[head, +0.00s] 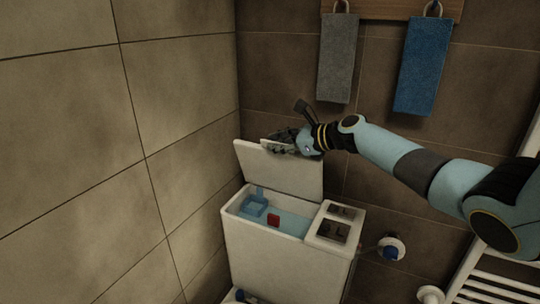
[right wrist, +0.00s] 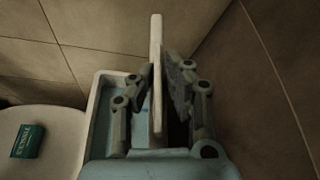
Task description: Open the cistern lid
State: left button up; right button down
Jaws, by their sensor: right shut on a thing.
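The white cistern (head: 285,262) stands against the tiled back wall, its top partly open. The cistern lid (head: 282,172) is raised at the back edge and leans steeply, close to upright. My right gripper (head: 281,142) is at the top edge of the lid, shut on it. In the right wrist view the lid (right wrist: 157,50) shows edge-on as a thin pale plate between the fingers (right wrist: 164,85). Inside the cistern are bluish water (head: 292,223), a blue box-like part (head: 254,206) and a small red block (head: 273,220). My left gripper is not in view.
A panel with dark buttons (head: 335,225) covers the cistern's right part. A grey towel (head: 338,60) and a blue towel (head: 422,65) hang above. A green box (right wrist: 27,141) lies on a white surface.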

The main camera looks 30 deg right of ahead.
jog(key=d, duration=0.1)
jog(key=w+d+b, duration=0.1)
jog(key=d+m, duration=0.1)
jog(key=shift+w+r+g+y, duration=0.2)
jog(key=shift+w+g+y, duration=0.1)
jog(key=shift+w+d+r+b, duration=0.1)
jog(key=shift+w+d+b, duration=0.2)
jog(key=shift+d, duration=0.15)
jog(key=shift+w+d+r+b, duration=0.1)
jog(key=shift+w+d+b, duration=0.15)
jog(key=shift+d, duration=0.15)
jog(key=c, duration=1.4)
grip_release()
jog(key=shift+c, duration=0.2)
jog(key=v, duration=1.2)
